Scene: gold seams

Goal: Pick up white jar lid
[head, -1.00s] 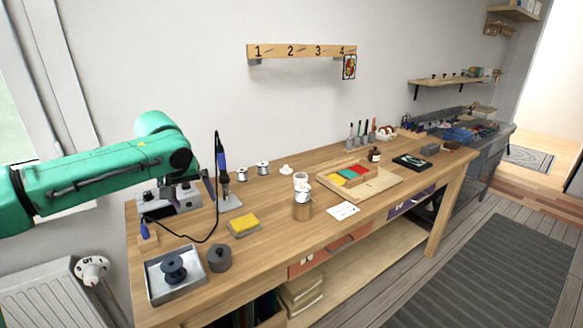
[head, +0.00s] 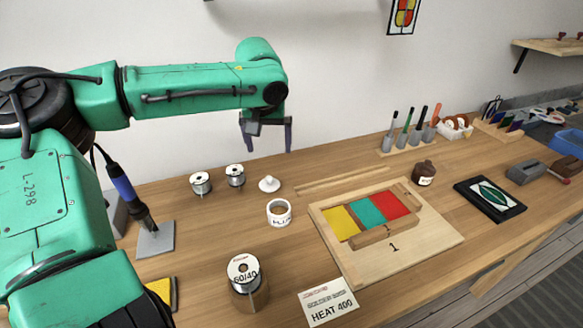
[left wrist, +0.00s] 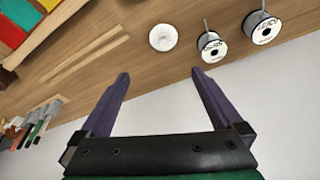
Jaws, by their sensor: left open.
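The white jar lid (head: 269,184) is a small round disc with a knob. It lies on the wooden bench, right of two solder spools and behind a white open jar (head: 279,212). In the left wrist view the lid (left wrist: 163,37) is beyond the fingertips, between their lines. My left gripper (head: 267,148) is open and empty, above and behind the lid, with its fingers pointing down. Its two purple fingers also show in the left wrist view (left wrist: 160,75). The lid is apart from both fingers. My right gripper is not seen.
Two solder spools (head: 201,184) (head: 235,175) stand close left of the lid. A soldering iron (head: 126,195) is further left. A wooden tray (head: 447,240) with coloured tiles, a 60/40 spool (head: 243,269) on a tin and a HEAT 400 card (head: 328,302) are nearer.

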